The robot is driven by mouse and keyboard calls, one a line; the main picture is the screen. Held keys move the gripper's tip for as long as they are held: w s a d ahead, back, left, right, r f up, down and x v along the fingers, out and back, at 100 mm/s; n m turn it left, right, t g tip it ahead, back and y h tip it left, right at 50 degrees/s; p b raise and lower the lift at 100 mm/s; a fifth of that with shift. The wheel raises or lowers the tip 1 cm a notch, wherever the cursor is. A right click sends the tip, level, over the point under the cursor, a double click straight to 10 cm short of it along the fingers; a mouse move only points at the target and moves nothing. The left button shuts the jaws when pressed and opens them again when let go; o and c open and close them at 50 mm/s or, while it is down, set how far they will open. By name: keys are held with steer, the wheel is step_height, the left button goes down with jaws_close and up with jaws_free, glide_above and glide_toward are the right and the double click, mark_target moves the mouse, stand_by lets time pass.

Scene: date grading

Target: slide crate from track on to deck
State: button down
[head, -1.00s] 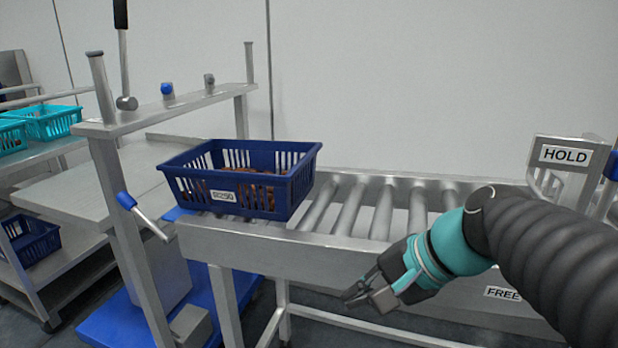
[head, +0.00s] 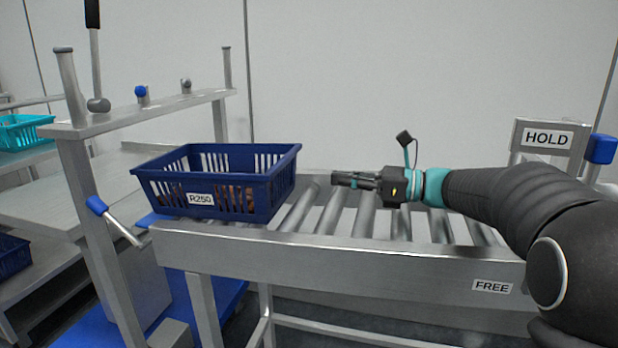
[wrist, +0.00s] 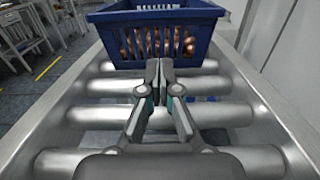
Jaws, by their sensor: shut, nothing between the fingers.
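The dark blue crate (head: 230,201), labelled R250 and holding brown dates, sits on the left end of the roller track (head: 345,262). It also shows at the top of the wrist view (wrist: 157,38). The deck (head: 95,195) is the grey metal surface beyond the frame, left of the crate. My gripper (head: 335,180) is above the rollers, to the right of the crate, pointing at its side. Its fingers are shut and empty, and in the head view a gap lies between fingertips and crate. In the wrist view the fingertips (wrist: 159,62) appear just below the crate's near wall.
A metal frame (head: 88,165) with a blue-gripped lever (head: 112,218) stands at the track's left end. A HOLD sign (head: 547,138) is at the right, and a FREE label (head: 492,287) is on the track's side. A teal crate (head: 25,132) sits on the left shelf.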

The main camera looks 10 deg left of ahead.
mark_target(285, 172)
steer(key=a, duration=0.6)
steer(key=w+a, duration=0.1)
steer(key=a, duration=0.2)
steer(key=shift+a, duration=0.4)
